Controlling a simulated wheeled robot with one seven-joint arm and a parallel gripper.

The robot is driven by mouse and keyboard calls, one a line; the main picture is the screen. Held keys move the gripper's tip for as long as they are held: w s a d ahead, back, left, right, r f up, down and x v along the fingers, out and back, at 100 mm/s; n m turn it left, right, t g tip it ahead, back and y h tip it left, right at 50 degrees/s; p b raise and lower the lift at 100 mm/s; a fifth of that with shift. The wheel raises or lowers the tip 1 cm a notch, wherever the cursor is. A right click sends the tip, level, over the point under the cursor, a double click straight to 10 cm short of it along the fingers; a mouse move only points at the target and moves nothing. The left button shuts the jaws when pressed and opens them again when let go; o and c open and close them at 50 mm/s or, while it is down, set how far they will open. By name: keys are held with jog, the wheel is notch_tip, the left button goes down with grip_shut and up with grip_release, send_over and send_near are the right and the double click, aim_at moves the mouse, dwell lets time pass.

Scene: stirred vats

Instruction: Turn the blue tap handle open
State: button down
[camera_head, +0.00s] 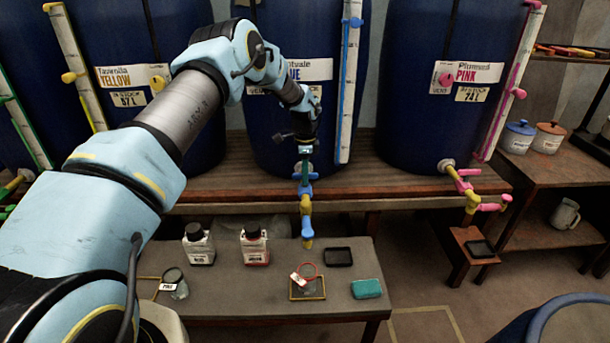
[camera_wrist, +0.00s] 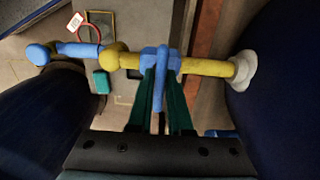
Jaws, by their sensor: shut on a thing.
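The blue tap (camera_head: 306,208) juts from the front of the middle vat (camera_head: 272,140), whose label is partly hidden by my arm. In the wrist view its yellow pipe (camera_wrist: 211,67) runs from a pale fitting on the vat to a yellow elbow and a blue spout. The blue tap handle (camera_wrist: 159,92) sits between the two green fingers of my gripper (camera_wrist: 161,80), crosswise to the pipe. My gripper (camera_head: 305,158) is shut on the handle from above in the head view, where the handle is mostly hidden.
A yellow vat stands left and a pink vat (camera_head: 430,110) right, with a pink tap (camera_head: 470,187). Below the spout, a low table (camera_head: 230,300) holds two bottles, a black tray (camera_head: 338,257), a red-rimmed loupe and a teal sponge (camera_head: 367,289). A blue-marked gauge tube (camera_head: 349,90) stands close right of my wrist.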

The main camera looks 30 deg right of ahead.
jog(key=shift+f+b, duration=0.1)
jog(key=shift+b, duration=0.2)
jog(key=n+b, duration=0.2)
jog(key=n, duration=0.1)
jog(key=shift+f, duration=0.1)
jog(key=n+b, duration=0.3)
jog(key=n, duration=0.2)
jog(key=n+b, duration=0.1)
jog(key=n, duration=0.4)
jog(key=shift+b, duration=0.4)
jog(key=n, duration=0.4)
jog(key=shift+r+n+b, duration=0.2)
jog(key=shift+n+b, duration=0.15)
jog(key=shift+n, duration=0.05)
jog(key=c, duration=0.8)
grip_release()
jog(key=shift+c, duration=0.2)
